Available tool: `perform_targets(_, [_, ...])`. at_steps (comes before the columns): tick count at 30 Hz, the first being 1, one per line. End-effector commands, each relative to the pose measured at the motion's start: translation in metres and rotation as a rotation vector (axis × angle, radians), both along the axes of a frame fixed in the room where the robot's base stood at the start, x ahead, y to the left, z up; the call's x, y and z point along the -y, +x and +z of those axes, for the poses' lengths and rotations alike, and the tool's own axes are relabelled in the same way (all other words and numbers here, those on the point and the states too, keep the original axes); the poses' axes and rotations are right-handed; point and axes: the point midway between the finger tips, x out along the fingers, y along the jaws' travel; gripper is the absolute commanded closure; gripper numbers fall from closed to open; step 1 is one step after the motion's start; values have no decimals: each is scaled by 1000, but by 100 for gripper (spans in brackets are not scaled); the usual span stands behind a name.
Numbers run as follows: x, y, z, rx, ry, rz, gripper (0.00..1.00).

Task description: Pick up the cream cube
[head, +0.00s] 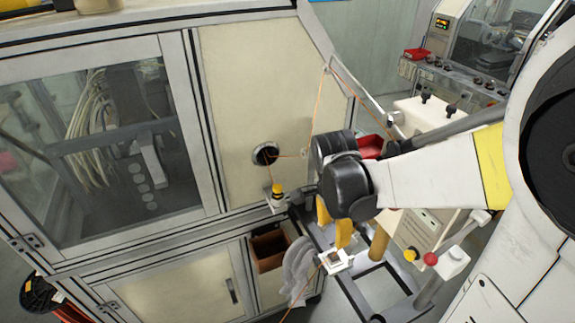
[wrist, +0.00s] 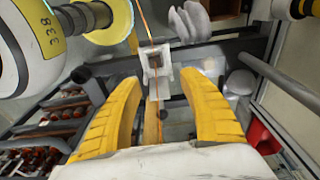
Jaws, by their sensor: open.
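I cannot pick out a plain cream cube for certain in either view. A small whitish, square-looking piece (wrist: 157,62) with a dark centre shows in the wrist view, beyond my fingertips and roughly between them. A similar pale piece (head: 336,261) with a brown centre shows in the head view, just below my gripper; I cannot tell if it is the cube. My gripper (wrist: 162,82) is open, its two yellow curved fingers wide apart with nothing held. In the head view my gripper (head: 333,228) points down beside the machine's frame.
A large cream machine cabinet (head: 250,85) with a glass door fills the left. An orange wire (wrist: 145,22) runs near the pale piece. Grey-white cloth or gloves (head: 298,262) hang close by. A grey rail (wrist: 190,55) crosses beyond my fingers. A red bin (wrist: 262,135) is at right.

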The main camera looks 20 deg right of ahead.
Motion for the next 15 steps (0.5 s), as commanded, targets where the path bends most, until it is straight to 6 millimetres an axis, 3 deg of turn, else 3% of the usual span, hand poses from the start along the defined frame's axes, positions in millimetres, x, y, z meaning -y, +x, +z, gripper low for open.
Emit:
perform_targets(9, [7, 0, -49, -6, 0, -21, 51])
perform_targets(15, [9, -1, -65, -5, 0, -20, 51])
